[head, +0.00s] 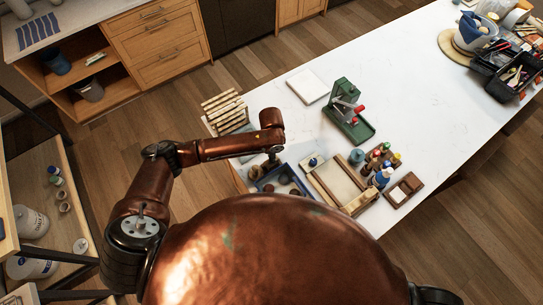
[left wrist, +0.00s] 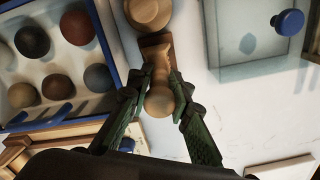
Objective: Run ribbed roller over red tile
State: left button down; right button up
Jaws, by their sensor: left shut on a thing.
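My left gripper (left wrist: 160,90) is shut on a turned wooden handle (left wrist: 159,100) with a rounded end, seen in the left wrist view. A reddish-brown piece (left wrist: 154,40) and a round wooden knob (left wrist: 149,12) lie in line beyond the handle; I cannot tell whether they are all one tool, and no ribs show. In the head view my left gripper (head: 272,160) points down by the blue-rimmed tray at the near table edge, and the held thing is too small to make out there. I cannot clearly identify the red tile in either view. My right gripper is out of view.
The blue-rimmed tray (left wrist: 107,40) holds several clay-coloured balls. Right of it are a clear plate with a blue knob (left wrist: 290,22), a wooden frame (head: 337,183) and small bottles (head: 381,178). A green press (head: 346,112), white slab (head: 308,86) and slatted rack (head: 226,110) stand farther back.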

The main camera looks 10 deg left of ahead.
pick_arm(q)
jog(key=c, duration=1.7)
grip_release()
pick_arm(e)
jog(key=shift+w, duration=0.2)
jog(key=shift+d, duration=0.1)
pick_arm(q)
notch_tip(320, 180, up, 12)
